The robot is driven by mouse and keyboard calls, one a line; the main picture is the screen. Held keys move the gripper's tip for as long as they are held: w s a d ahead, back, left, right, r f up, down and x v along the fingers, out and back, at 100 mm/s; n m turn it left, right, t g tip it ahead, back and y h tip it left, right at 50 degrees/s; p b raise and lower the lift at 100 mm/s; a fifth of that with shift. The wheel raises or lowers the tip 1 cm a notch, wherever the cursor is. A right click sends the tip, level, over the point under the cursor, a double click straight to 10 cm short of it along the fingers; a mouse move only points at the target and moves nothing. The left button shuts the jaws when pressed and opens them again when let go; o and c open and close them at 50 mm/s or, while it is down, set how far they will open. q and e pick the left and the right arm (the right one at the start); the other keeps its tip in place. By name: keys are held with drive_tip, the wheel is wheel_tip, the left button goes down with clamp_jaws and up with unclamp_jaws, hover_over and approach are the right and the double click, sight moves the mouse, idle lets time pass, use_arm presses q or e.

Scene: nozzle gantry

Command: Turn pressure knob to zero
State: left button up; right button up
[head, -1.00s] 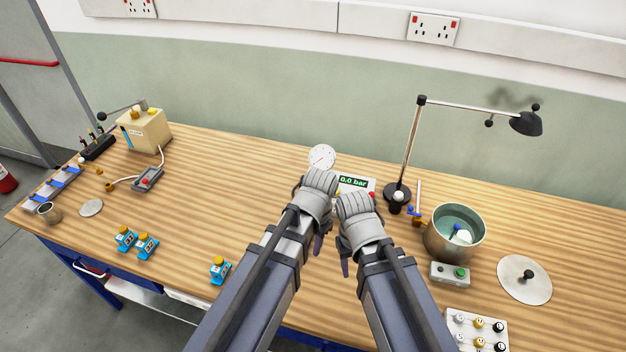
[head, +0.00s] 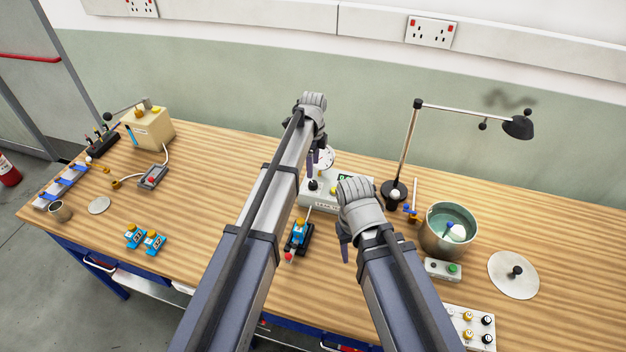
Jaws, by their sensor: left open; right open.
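The white control box (head: 330,203) stands at the middle of the bench, with a dark knob (head: 313,186) on its left part. I cannot tell whether this is the pressure knob or read its setting. A round white gauge (head: 327,156) behind the box is partly covered by my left gripper. My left gripper (head: 314,160) is open above the back of the box, fingers pointing down, apart from the knob. My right gripper (head: 345,248) is open in front of the box's right side, holding nothing.
A blue device with a red tip (head: 299,232) stands in front of the box. A lamp (head: 402,150), metal pot (head: 446,238) and small switch box (head: 443,268) stand to the right. Two blue holders (head: 144,240) stand left on open bench (head: 200,200).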

sight(313, 183)
use_arm(q)
drive_tip(key=shift+f+b, duration=3.75)
drive_tip(key=shift+f, duration=0.15)
drive_tip(key=shift+r, duration=0.1)
clamp_jaws()
